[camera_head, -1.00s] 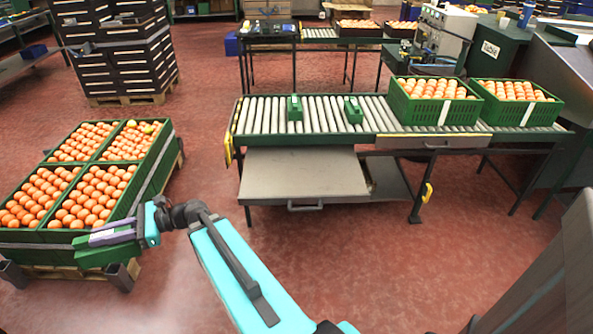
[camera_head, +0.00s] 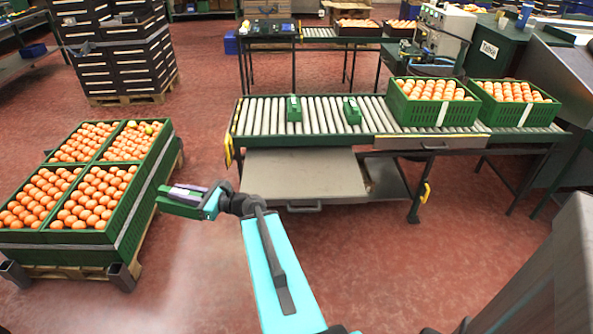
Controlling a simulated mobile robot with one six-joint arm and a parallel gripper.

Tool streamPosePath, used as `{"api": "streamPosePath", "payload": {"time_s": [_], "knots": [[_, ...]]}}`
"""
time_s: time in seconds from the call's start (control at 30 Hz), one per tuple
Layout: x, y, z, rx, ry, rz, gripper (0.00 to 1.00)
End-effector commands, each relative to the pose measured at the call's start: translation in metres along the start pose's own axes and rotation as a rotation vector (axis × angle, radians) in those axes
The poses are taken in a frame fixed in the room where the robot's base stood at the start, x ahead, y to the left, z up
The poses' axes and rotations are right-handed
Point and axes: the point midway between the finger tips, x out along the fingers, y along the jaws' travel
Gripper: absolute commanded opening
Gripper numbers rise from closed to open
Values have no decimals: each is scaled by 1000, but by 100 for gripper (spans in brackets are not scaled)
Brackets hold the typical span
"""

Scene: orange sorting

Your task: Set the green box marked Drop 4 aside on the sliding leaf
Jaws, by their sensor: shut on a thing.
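My gripper (camera_head: 190,197) is shut on a small green box (camera_head: 178,208) with a pale label on top. It holds the box in the air just right of the orange pallet, left of the conveyor. The label is too small to read, and the fingers are partly hidden against the box. The sliding leaf (camera_head: 300,176), a flat grey panel with a front handle, sticks out below the roller conveyor. It is bare. Two similar small green boxes, one on the left (camera_head: 294,109) and one on the right (camera_head: 352,111), stand on the rollers.
Green crates of oranges (camera_head: 125,236) stand on a pallet at left. Two more orange crates, one nearer (camera_head: 405,112) and one farther right (camera_head: 492,114), sit on the conveyor (camera_head: 328,115). Yellow handles stick out from the conveyor frame. Red floor lies clear between pallet and leaf.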

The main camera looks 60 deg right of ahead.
Motion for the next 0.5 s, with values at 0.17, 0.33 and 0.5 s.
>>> {"api": "streamPosePath", "payload": {"time_s": [0.17,0.33,0.5], "knots": [[-47,-58,-8,1,-1,-176,0],[-98,-106,-20,1,-1,-341,0],[-156,-148,-33,1,-1,-509,0]]}}
